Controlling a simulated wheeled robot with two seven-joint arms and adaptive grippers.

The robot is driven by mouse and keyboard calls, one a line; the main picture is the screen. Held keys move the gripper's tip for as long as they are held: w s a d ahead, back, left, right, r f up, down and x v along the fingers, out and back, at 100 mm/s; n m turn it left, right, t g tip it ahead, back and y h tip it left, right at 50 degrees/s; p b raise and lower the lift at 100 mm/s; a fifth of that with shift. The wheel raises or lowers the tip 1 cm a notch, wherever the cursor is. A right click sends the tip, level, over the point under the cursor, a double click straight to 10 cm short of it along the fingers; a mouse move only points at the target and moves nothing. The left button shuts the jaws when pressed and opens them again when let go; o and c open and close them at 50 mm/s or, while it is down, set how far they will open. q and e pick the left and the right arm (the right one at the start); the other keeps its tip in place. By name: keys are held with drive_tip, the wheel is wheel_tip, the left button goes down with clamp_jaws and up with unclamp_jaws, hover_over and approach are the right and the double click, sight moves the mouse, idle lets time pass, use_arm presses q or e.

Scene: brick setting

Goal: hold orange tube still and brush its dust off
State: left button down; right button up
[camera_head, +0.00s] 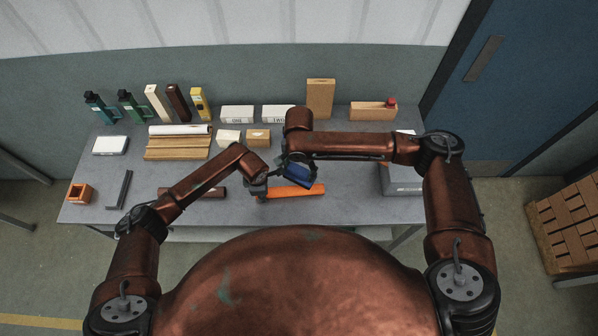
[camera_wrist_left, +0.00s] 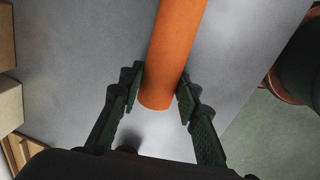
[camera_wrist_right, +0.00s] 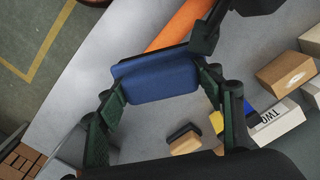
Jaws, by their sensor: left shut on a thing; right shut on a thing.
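The orange tube (camera_head: 298,190) lies on the grey table near its front edge. It also shows in the left wrist view (camera_wrist_left: 174,45) and behind the blue block in the right wrist view (camera_wrist_right: 180,26). My left gripper (camera_wrist_left: 160,88) is shut on the tube's near end, one finger on each side. My right gripper (camera_wrist_right: 158,90) is shut on a blue block-shaped brush (camera_wrist_right: 155,76), held over the tube. In the head view the blue brush (camera_head: 297,179) covers part of the tube; whether it touches the tube I cannot tell. Its underside is hidden, and no dust can be made out.
Several bottles and blocks line the table's (camera_head: 350,208) back edge. Wooden slats (camera_head: 178,148) and small blocks lie mid-table. An orange open box (camera_head: 79,193) and a dark grey bar (camera_head: 119,188) are at the left. A grey case (camera_head: 402,186) stands at the right.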

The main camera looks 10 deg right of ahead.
idle(0.4)
use_arm(q)
drive_tip(key=c, duration=1.4)
unclamp_jaws()
drive_tip(key=shift+o, duration=0.2)
wheel_tip(320, 180, up, 12)
drive_tip(key=s, duration=0.1)
drive_tip(key=shift+s, duration=0.3)
drive_tip(key=shift+f, duration=0.1)
